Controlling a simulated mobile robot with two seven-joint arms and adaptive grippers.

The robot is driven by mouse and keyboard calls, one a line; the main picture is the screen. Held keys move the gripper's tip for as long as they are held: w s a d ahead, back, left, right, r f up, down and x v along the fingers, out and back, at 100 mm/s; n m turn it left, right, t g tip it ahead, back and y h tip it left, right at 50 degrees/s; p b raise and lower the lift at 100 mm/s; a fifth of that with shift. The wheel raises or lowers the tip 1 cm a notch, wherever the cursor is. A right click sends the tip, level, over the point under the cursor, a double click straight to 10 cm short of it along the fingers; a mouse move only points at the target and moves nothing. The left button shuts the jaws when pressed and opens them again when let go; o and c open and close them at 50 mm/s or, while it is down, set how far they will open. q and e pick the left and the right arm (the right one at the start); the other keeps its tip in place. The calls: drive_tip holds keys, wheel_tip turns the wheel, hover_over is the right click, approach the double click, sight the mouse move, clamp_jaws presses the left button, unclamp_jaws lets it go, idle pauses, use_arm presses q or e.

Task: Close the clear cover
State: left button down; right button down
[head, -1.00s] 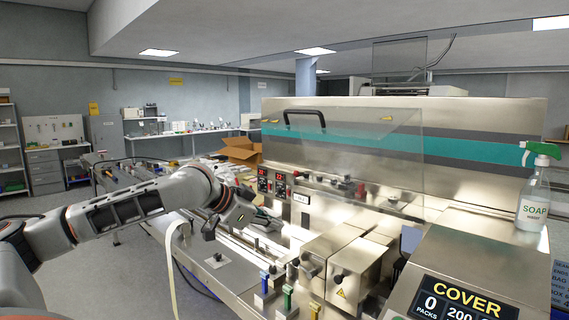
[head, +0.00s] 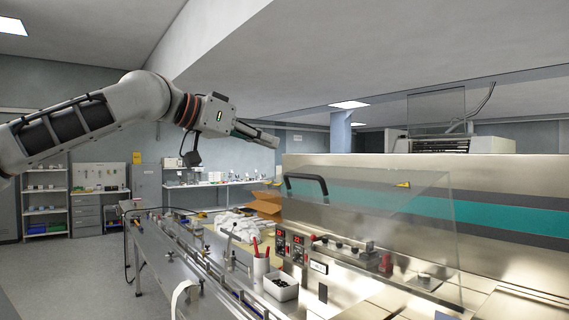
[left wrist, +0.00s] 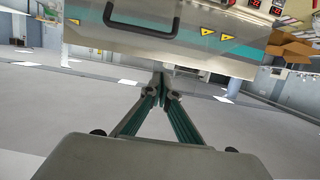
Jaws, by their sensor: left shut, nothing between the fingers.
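The clear cover (head: 425,225) stands raised over the steel wrapper machine, and its black bar handle (head: 307,178) is at its upper left edge. The handle also shows upside down at the top of the left wrist view (left wrist: 142,30), beside yellow triangle stickers. My left gripper (head: 274,139) is shut and empty, above and a little left of the handle, apart from it. Its closed fingertips show in the left wrist view (left wrist: 161,80), pointing toward the machine, below the handle in the picture. My right gripper is not in view.
The machine's steel housing with a teal stripe (head: 500,213) fills the right. A conveyor (head: 190,262) runs left. The air around the gripper looks clear.

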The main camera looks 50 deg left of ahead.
use_arm(q)
hover_over(283, 193)
drive_tip(key=w, duration=0.2)
drive_tip(key=shift+d+f+p, duration=0.2)
drive_tip(key=shift+f+p, duration=0.1)
drive_tip(key=shift+f, duration=0.7)
drive_tip(key=shift+s+f, duration=0.15)
drive_tip(key=shift+f, duration=0.4)
drive_tip(key=shift+s+a+f, duration=0.1)
drive_tip(key=shift+s+f, duration=0.4)
drive_tip(key=shift+s, duration=0.15)
drive_tip(key=shift+s+f, duration=0.25)
drive_tip(key=shift+f, duration=0.3)
